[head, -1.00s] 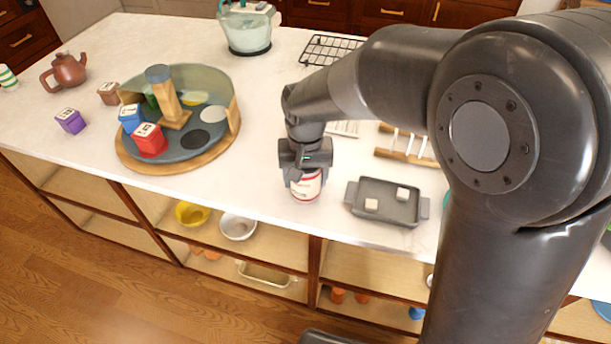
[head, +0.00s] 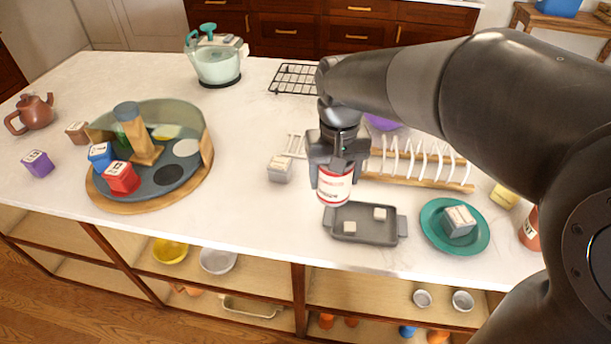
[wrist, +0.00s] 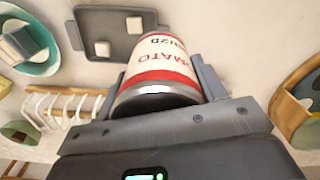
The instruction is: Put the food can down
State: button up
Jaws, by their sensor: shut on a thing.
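The food can (head: 334,186), white with red bands and red lettering, is held in my gripper (head: 335,165). In the wrist view the can (wrist: 160,65) fills the space between the two fingers of my gripper (wrist: 160,78), which are shut on its sides. In the head view the can is upright or nearly so, just behind the grey two-handled tray (head: 364,238). I cannot tell for sure whether its base touches the white counter (head: 245,215).
The tray holds two small pale cubes. A wooden dish rack (head: 420,170) stands behind right, a teal plate (head: 430,232) with a grey box to the right. A grey-white box (head: 280,169) is left of the can. A round turntable (head: 150,205) stands left; counter between is clear.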

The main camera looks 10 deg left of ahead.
jog(key=shift+w+r, duration=0.35)
jog(key=shift+w, duration=0.1)
jog(key=w+a+n, duration=0.1)
jog(key=w+a, duration=0.4)
jog(key=w, duration=0.4)
jog(key=w+a+n, duration=0.1)
jog(key=w+a, duration=0.3)
jog(key=w, duration=0.5)
jog(key=w+a+n, duration=0.1)
jog(key=w+a, duration=0.4)
jog(key=w, duration=0.3)
jog(key=a+f, duration=0.2)
jog(key=a, duration=0.1)
jog(key=a+f, duration=0.2)
jog(key=a, duration=0.2)
jog(key=a+f, duration=0.3)
jog(key=a, duration=0.1)
jog(key=shift+w, duration=0.15)
jog(key=shift+f, duration=2)
jog(key=o, duration=1.3)
jog(key=shift+f, duration=0.15)
